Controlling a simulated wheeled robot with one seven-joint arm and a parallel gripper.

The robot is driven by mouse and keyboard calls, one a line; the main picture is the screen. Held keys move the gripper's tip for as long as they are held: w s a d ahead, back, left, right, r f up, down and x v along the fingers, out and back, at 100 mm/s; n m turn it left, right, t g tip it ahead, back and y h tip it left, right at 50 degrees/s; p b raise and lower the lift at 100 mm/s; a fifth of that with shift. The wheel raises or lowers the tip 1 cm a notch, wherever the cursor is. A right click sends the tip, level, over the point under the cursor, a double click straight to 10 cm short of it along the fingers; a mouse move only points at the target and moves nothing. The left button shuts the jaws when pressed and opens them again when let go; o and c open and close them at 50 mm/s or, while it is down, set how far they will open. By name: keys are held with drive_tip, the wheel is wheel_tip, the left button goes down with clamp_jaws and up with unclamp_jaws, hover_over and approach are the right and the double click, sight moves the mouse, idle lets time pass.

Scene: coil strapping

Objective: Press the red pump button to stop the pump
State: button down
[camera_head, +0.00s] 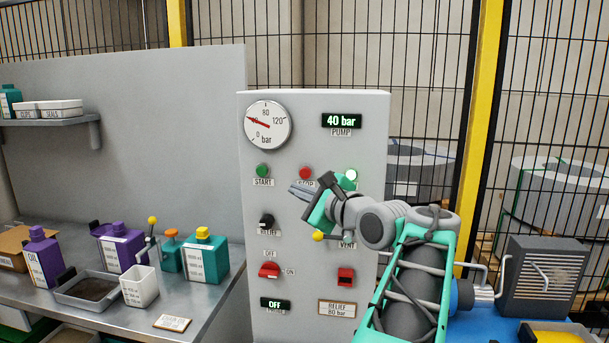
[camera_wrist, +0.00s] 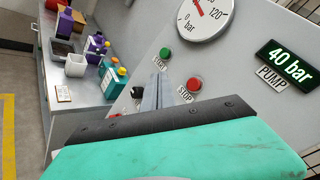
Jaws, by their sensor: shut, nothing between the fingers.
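The red pump button (camera_head: 306,173) sits on the grey control panel (camera_head: 340,110), above the STOP label and right of the green START button (camera_head: 262,171). In the wrist view the red button (camera_wrist: 194,84) shows just right of my fingertips, with the green button (camera_wrist: 165,53) above and to the left. My gripper (camera_head: 294,190) is shut and empty, with its fingers pointing left toward the panel just below the red button. In the wrist view the closed fingers (camera_wrist: 165,92) end between the two buttons. I cannot tell whether they touch the panel. The pump display (camera_head: 341,121) reads 40 bar.
A pressure gauge (camera_head: 267,125) is above the buttons. Below are a black selector knob (camera_head: 266,221), a yellow-tipped vent lever (camera_head: 318,236) and red switches (camera_head: 269,270). A lit lamp (camera_head: 351,175) is near my wrist. A workbench (camera_head: 215,290) with bottles stands left.

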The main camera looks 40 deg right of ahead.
sight(307, 176)
drive_tip(key=w+d+p, duration=0.1)
drive_tip(key=d, duration=0.1)
drive_tip(key=w+d+p, duration=0.1)
drive_tip(key=w+d, duration=0.1)
drive_tip(key=w+d+p, duration=0.1)
drive_tip(key=d, duration=0.1)
drive_tip(key=shift+w+d+r, duration=0.1)
drive_tip(key=shift+w+r, duration=0.15)
drive_tip(key=shift+w, duration=0.15)
drive_tip(key=shift+w+d+f+p, duration=0.3)
drive_tip(key=shift+d+p, duration=0.05)
drive_tip(key=shift+d+r+p, duration=0.1)
drive_tip(key=shift+r+p, duration=0.05)
drive_tip(key=shift+p, duration=0.15)
idle(1.3)
drive_tip(key=shift+w+d+p, duration=0.1)
drive_tip(key=shift+w+p, duration=0.05)
drive_tip(key=shift+p, duration=0.15)
drive_tip(key=shift+w+d, duration=0.15)
drive_tip(key=shift+w+d+p, duration=0.25)
drive_tip(key=shift+d+p, duration=0.15)
drive_tip(key=shift+p, duration=0.3)
idle(0.5)
drive_tip(key=shift+s+a, duration=0.5)
drive_tip(key=shift+a, duration=0.2)
